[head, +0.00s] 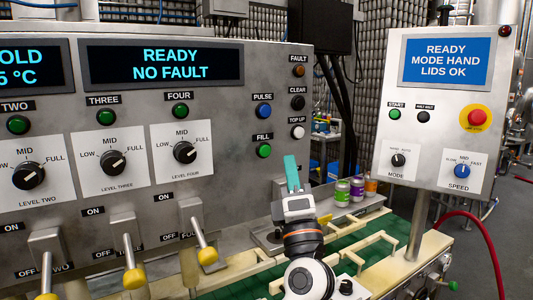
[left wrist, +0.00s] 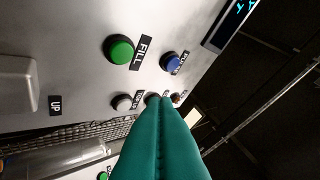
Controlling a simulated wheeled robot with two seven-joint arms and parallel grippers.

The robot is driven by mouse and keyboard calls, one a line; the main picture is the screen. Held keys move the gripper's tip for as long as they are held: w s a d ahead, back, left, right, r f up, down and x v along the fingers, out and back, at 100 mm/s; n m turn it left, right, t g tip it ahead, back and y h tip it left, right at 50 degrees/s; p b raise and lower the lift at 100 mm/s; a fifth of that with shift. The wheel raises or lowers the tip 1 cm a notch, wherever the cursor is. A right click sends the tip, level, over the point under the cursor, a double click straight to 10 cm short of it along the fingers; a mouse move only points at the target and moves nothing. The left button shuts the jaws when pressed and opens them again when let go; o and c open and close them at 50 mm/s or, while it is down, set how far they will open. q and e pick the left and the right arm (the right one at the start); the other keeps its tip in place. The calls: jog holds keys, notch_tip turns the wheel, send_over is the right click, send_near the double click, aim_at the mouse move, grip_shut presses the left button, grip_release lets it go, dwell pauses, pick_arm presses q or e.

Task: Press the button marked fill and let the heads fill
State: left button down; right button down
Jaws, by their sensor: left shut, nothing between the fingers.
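The fill button (head: 264,151) is a green round button under a black FILL label on the grey panel. It also shows large in the left wrist view (left wrist: 121,50), beside its label. My left gripper (head: 291,165) has teal fingers, shut with nothing between them. In the head view its fingertips are a little right of and below the fill button. In the left wrist view the fingers point up the picture, below the button, and no contact shows. The filling heads are not clearly visible. My right gripper is not in view.
A blue PULSE button (head: 263,111) sits above the fill button. White TOP UP (head: 298,132) and black CLEAR (head: 298,103) buttons are to the right. Yellow-tipped levers (head: 207,256) stick out at lower left. Several cans (head: 342,191) stand by the green conveyor (head: 345,240).

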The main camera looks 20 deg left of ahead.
aim_at(269, 146)
pick_arm(q)
jog(key=shift+w+a, duration=0.85)
jog(key=shift+a, duration=0.25)
jog(key=shift+w+a, duration=0.8)
jog(key=shift+a, duration=0.3)
dwell(0.4)
jog(key=shift+w+a+p, duration=0.25)
jog(key=shift+p, duration=0.1)
jog(key=shift+a, duration=0.1)
jog(key=shift+w+a, duration=0.3)
dwell(0.6)
jog(key=shift+s+d, duration=0.1)
jog(key=shift+s+d+p, duration=0.45)
jog(key=shift+d, duration=0.1)
dwell(0.4)
